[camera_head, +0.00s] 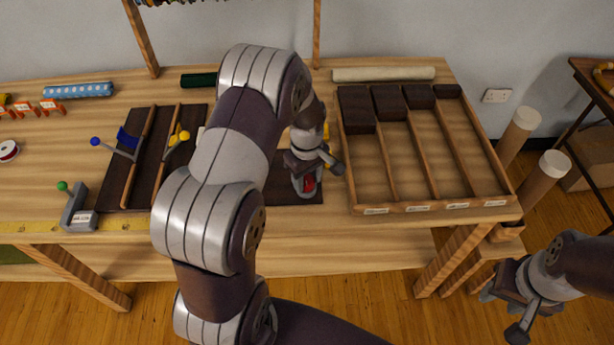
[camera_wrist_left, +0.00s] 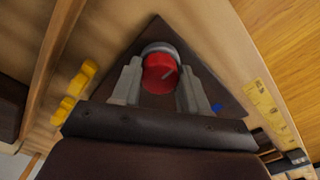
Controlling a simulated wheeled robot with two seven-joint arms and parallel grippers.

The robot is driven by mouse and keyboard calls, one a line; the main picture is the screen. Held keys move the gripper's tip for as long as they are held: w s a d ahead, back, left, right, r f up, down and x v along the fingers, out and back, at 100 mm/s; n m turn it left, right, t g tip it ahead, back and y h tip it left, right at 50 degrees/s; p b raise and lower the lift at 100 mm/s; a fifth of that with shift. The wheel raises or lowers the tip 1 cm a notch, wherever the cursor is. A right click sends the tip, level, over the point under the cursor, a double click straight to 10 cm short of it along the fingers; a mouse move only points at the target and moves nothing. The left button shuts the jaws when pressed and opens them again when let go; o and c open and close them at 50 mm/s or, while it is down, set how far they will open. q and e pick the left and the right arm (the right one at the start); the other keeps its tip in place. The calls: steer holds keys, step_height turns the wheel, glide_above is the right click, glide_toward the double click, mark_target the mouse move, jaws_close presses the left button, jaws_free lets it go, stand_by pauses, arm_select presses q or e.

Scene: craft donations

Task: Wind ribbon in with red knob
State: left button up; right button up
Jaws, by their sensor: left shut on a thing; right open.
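The red knob (camera_wrist_left: 160,68) stands on a dark board (camera_wrist_left: 225,95), with a white pointer line on its face and a pale grey ring behind it. My left gripper (camera_wrist_left: 158,88) has one finger on each side of the knob and is shut on it. In the head view the red knob (camera_head: 309,184) shows just under my left gripper (camera_head: 307,177), near the table's front edge. A small blue patch (camera_wrist_left: 217,107) lies on the board; I cannot tell if it is ribbon. My left arm hides part of the board. My right gripper (camera_head: 518,300) is open and empty, off the table's right front.
A divided wooden tray (camera_head: 430,207) with dark blocks stands right of the knob. To the left are a blue-knobbed lever (camera_head: 96,141), a yellow-knobbed lever (camera_head: 183,136) and a grey device with a green knob (camera_head: 77,210). A yellow measuring tape (camera_head: 130,226) runs along the front edge.

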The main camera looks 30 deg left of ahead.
arm_select(q)
steer(key=shift+r+m+p, duration=0.15)
steer(key=shift+m+p, duration=0.35)
steer(key=shift+m, duration=0.6)
steer(key=m+p, duration=0.1)
steer(key=m, duration=0.2)
steer(key=shift+m, duration=0.3)
steer(key=m+p, duration=0.2)
steer(key=m, duration=0.4)
steer(key=shift+a, duration=0.1)
steer(key=m+p, duration=0.1)
steer(key=m, duration=0.5)
steer(key=shift+m, duration=0.4)
steer(key=m, duration=0.5)
steer(key=shift+w+a+m+p, duration=0.1)
steer(key=shift+m+p, duration=0.25)
steer(key=shift+m, duration=0.05)
steer(key=o, duration=1.1)
steer(key=shift+c, duration=0.2)
